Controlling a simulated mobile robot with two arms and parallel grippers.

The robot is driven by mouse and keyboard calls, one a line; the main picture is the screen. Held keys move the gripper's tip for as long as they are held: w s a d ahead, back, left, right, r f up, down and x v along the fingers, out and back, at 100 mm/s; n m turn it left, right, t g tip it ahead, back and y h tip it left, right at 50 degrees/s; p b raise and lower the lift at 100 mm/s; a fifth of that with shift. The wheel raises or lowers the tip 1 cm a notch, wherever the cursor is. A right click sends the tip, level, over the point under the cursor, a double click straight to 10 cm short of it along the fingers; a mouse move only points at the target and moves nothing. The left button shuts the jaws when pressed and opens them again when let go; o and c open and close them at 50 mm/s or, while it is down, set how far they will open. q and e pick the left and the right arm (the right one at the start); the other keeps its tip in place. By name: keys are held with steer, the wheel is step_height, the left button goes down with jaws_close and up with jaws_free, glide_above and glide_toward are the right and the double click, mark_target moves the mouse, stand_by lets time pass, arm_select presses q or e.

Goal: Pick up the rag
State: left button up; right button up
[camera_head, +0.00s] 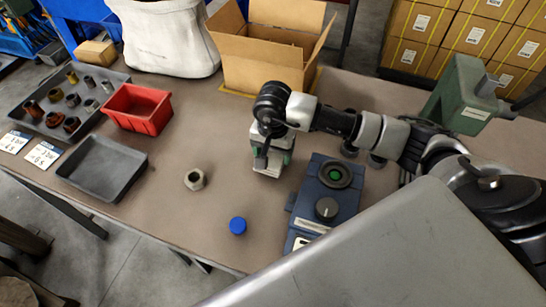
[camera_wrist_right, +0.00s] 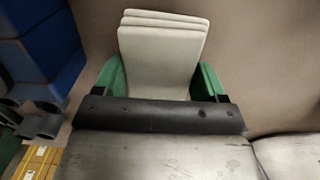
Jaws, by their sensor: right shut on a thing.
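A pale grey-white folded rag (camera_wrist_right: 160,58), with several layers stacked, lies between the green fingers of my right gripper (camera_wrist_right: 165,82) in the wrist view. The fingers are at its two sides, and the gripper is shut on it. In the head view my right gripper (camera_head: 272,160) points down over the middle of the table, with a pale edge of the rag (camera_head: 267,170) at its tip. I cannot tell whether the rag touches the table. My left gripper is not in view.
A blue control box (camera_head: 325,190) stands close right of the gripper. A metal nut (camera_head: 195,180) and blue cap (camera_head: 238,226) lie to the left. A cardboard box (camera_head: 262,75), red bin (camera_head: 138,108) and grey tray (camera_head: 103,168) stand farther off. The table between has free room.

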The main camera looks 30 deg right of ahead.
steer(key=s+d+r, duration=0.1)
steer(key=s+r, duration=0.1)
steer(key=s, duration=0.1)
steer(key=s+d+r+b, duration=0.1)
steer(key=s+d+r, duration=0.1)
steer(key=s+r, duration=0.1)
steer(key=s+d+r, duration=0.2)
steer(key=s+r, duration=0.1)
steer(key=s, duration=0.1)
steer(key=shift+s+d+r, duration=0.1)
steer(key=shift+s, duration=0.15)
